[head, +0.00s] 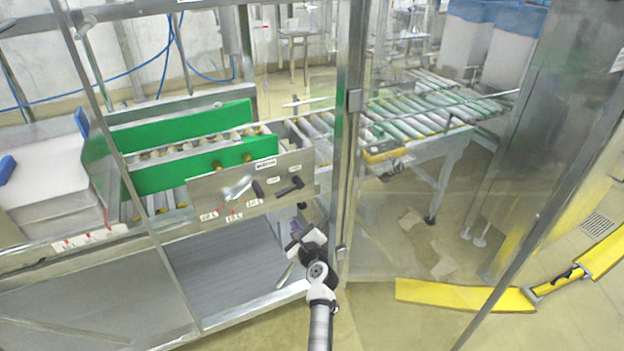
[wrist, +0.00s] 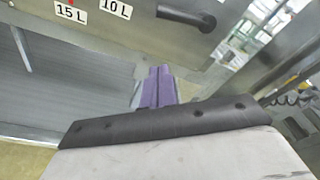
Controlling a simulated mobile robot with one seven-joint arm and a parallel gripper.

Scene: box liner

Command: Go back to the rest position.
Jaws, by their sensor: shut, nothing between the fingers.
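My gripper (wrist: 157,88) shows in the wrist view as two purple fingers close together, shut and empty. They point toward the lower edge of the metal control panel (wrist: 195,25). In the head view my arm reaches up from the bottom middle to the front of the machine, and the fingers are too small to make out clearly. The control panel (head: 215,195) there carries black handles (head: 290,186) and labels such as 10 L and 15 L. A black handle (wrist: 188,16) also shows above the fingers in the wrist view. I see no contact between the fingers and anything.
Green guides (head: 180,120) stand over the rollers behind the panel. A grey ribbed surface (head: 230,255) lies below it. A metal post (head: 346,130) and a clear door stand just right of my arm. A roller conveyor (head: 430,105) lies beyond. Yellow strips (head: 460,296) cross the floor at right.

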